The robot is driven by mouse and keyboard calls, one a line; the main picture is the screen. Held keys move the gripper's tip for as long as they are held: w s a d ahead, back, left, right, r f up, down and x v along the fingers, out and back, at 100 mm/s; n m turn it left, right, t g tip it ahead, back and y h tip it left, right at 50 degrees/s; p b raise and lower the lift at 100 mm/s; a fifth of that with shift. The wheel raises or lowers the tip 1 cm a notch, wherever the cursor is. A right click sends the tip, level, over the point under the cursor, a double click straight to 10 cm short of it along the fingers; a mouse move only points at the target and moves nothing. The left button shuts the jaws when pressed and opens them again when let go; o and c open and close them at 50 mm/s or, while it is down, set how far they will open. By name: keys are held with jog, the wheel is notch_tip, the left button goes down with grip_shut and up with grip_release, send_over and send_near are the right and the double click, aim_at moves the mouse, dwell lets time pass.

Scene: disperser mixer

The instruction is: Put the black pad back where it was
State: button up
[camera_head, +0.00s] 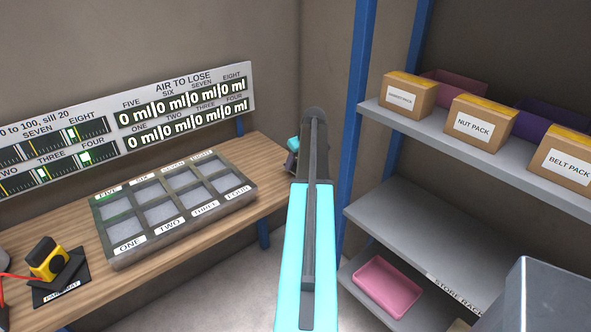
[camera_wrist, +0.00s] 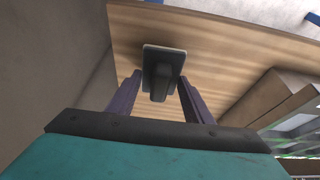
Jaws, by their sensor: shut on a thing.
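My gripper (camera_wrist: 159,88) is shut on a dark thing with a flat, pale-edged plate and a block-like grip, which appears to be the black pad (camera_wrist: 171,52). In the wrist view the two purple-grey fingers stand on either side of its grip, with the wooden bench behind it. I cannot tell whether the pad touches the bench. In the head view my gripper (camera_head: 291,160) is mostly hidden behind my arm, near the right end of the bench, and the pad is hidden.
A tray of numbered compartments (camera_head: 220,205) lies on the wooden bench (camera_head: 195,252). A yellow and black device (camera_head: 47,259) sits on a dark labelled mat (camera_head: 70,287) at left. A readout board (camera_head: 180,80) stands behind. A rack (camera_head: 420,215) with boxes is at right.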

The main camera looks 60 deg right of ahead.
jog(key=shift+f+p, duration=0.65)
jog(key=shift+f, duration=0.95)
jog(key=shift+f, duration=0.15)
jog(key=o, duration=1)
jog(key=shift+r, duration=0.25)
jog(key=shift+b+v, duration=1.85)
jog(key=shift+v, duration=4.05)
jog(key=shift+s+a, duration=0.1)
jog(key=shift+s, duration=0.05)
